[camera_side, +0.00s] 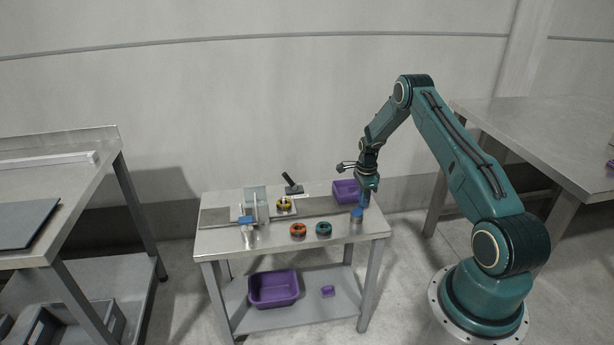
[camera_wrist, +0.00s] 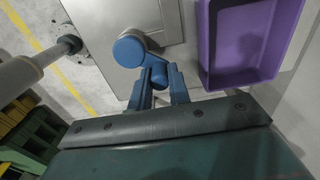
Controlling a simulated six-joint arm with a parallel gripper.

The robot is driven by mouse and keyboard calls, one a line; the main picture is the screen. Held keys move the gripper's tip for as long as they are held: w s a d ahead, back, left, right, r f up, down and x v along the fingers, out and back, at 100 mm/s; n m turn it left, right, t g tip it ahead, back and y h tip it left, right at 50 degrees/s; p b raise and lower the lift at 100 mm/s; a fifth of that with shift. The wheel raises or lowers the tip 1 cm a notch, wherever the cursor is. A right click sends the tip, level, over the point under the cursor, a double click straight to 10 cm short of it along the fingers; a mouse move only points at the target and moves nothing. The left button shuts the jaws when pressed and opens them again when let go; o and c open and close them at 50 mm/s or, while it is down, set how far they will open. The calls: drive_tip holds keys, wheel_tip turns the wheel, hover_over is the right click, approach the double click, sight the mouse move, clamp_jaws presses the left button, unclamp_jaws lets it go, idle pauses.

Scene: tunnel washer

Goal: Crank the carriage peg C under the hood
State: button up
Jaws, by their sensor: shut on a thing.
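My gripper (camera_side: 366,195) is over the right end of the small steel table. In the wrist view its blue-grey jaws (camera_wrist: 158,80) are shut on the blue crank handle (camera_wrist: 157,70). The round blue crank hub (camera_wrist: 129,49) is just beyond the jaws; the crank (camera_side: 357,213) also shows at the table's front right corner. The carriage (camera_side: 287,212) appears to be a small pale plate mid-table with a yellow ring (camera_side: 284,204) on it. The pale translucent hood (camera_side: 256,196) stands to its left. I cannot read peg letters; the ring hides any peg there.
An orange ring (camera_side: 298,230) and a teal ring (camera_side: 323,228) lie at the front. A black-handled tool (camera_side: 292,184) stands behind the carriage. A purple bin (camera_side: 345,190) sits close by my gripper. A blue part (camera_side: 246,220) is near the hood. Another purple bin (camera_side: 273,289) is on the lower shelf.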

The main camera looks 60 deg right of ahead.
drive_tip(key=shift+s, duration=0.3)
drive_tip(key=shift+a, duration=0.1)
drive_tip(key=shift+s+a, duration=0.25)
drive_tip(key=shift+s, duration=0.35)
drive_tip(key=shift+s+a, duration=0.25)
drive_tip(key=shift+s, duration=0.3)
drive_tip(key=shift+s+a, duration=0.35)
drive_tip(key=shift+a, duration=0.2)
drive_tip(key=shift+s+a, duration=0.35)
drive_tip(key=shift+a, duration=0.2)
